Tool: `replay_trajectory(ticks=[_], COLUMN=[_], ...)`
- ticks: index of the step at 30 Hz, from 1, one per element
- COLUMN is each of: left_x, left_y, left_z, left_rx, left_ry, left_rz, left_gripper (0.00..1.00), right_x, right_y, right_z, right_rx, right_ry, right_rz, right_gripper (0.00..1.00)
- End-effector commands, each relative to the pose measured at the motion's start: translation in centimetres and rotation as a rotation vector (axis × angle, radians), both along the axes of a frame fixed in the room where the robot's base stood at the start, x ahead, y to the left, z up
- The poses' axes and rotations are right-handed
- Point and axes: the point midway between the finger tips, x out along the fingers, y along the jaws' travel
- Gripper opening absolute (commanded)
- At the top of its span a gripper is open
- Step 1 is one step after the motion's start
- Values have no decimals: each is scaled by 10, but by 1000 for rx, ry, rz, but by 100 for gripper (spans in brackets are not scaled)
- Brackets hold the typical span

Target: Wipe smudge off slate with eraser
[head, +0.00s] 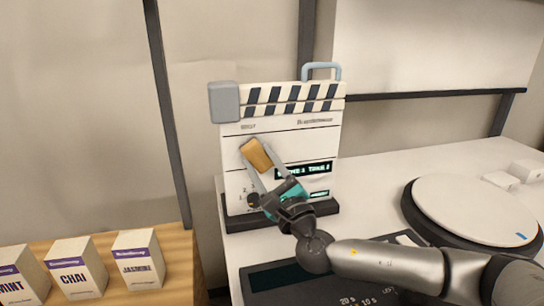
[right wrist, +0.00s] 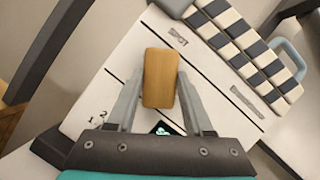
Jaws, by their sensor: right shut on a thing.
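The slate (head: 290,137) is a white clapperboard with a black-and-white striped top bar, standing upright in a dark base on the white table. My right gripper (head: 254,160) is in front of the slate's left half, shut on the eraser (head: 256,154), a tan-brown block. In the right wrist view the eraser (right wrist: 160,78) sits between the two fingers, with the slate face (right wrist: 120,75) behind it. I cannot tell whether the eraser touches the slate. No smudge shows clearly; the eraser and gripper hide part of the face. My left gripper is not in view.
Tea boxes, including Chai (head: 77,268) and Jasmine (head: 137,260), stand on a wooden surface at the lower left. A round white turntable (head: 474,209) with a dark base is at the right. A dark flat device (head: 275,279) lies before the slate, partly under my right arm.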

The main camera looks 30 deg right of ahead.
Motion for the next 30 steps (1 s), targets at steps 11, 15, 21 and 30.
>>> replay_trajectory(ticks=[11, 15, 21, 30], left_x=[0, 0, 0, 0], left_y=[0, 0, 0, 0], left_z=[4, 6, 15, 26], left_rx=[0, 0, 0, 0], left_ry=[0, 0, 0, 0], left_rz=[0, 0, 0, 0], left_gripper=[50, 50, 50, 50], right_x=[3, 1, -17, -46], right_y=[9, 9, 14, 22], right_z=[0, 0, 1, 0], right_rx=[-1, -1, 0, 0], right_ry=[0, 1, 3, 3], right_rz=[0, 0, 1, 1], right_gripper=[7, 7, 7, 7])
